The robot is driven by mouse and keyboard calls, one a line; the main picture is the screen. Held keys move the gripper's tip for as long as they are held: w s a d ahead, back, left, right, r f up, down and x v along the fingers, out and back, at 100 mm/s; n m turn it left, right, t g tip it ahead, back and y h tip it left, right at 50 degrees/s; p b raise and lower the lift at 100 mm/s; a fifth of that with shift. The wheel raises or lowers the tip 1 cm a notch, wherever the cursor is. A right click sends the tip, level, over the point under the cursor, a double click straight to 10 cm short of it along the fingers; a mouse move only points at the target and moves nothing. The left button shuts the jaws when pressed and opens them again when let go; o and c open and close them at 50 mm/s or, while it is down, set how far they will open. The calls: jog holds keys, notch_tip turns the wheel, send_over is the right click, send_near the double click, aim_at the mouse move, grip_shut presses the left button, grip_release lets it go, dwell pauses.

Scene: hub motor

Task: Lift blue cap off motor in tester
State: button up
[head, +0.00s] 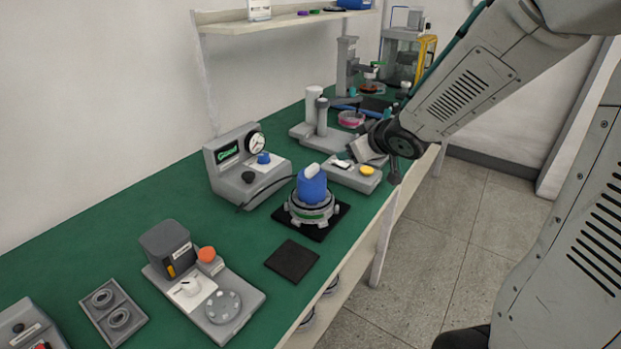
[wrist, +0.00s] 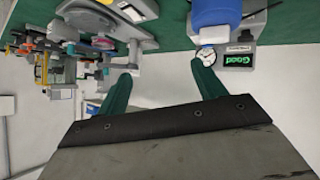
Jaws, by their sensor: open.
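The blue cap (head: 312,186) has a white handle on top. It sits upright on the grey motor (head: 312,210), in a round holder on a black mat on the green bench. The cap also shows at the top right of the wrist view (wrist: 214,12), where the scene appears upside down. The grey tester (head: 228,168) stands just behind and to the left, with a dial and a lit "Good" screen (wrist: 237,60). My gripper (wrist: 161,70) is open, with nothing between its two green fingers. The cap is apart from it, to the right in the wrist view.
A grey box with a yellow button (head: 366,170) stands right of the motor, close to my arm. A grey stand (head: 320,138) is behind it. A bare black mat (head: 292,261) lies in front. A fixture with an orange knob (head: 207,254) is at front left.

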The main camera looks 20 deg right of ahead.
aim_at(315, 168)
jog(key=a+f+n+y, duration=0.1)
jog(key=a+f+y, duration=0.1)
jog(key=w+a+f+n+y, duration=0.1)
jog(key=a+y, duration=0.1)
jog(key=w+a+f+n+y, duration=0.1)
jog(key=a+f+y, duration=0.1)
jog(key=y, duration=0.1)
jog(key=shift+a+f, duration=0.1)
jog(key=shift+f, duration=0.2)
jog(key=x, duration=0.7)
jog(key=shift+w+a+f, duration=0.2)
jog(key=shift+f, duration=0.05)
jog(key=c, duration=1.2)
jog(key=shift+s, duration=0.1)
jog(key=shift+c, duration=0.2)
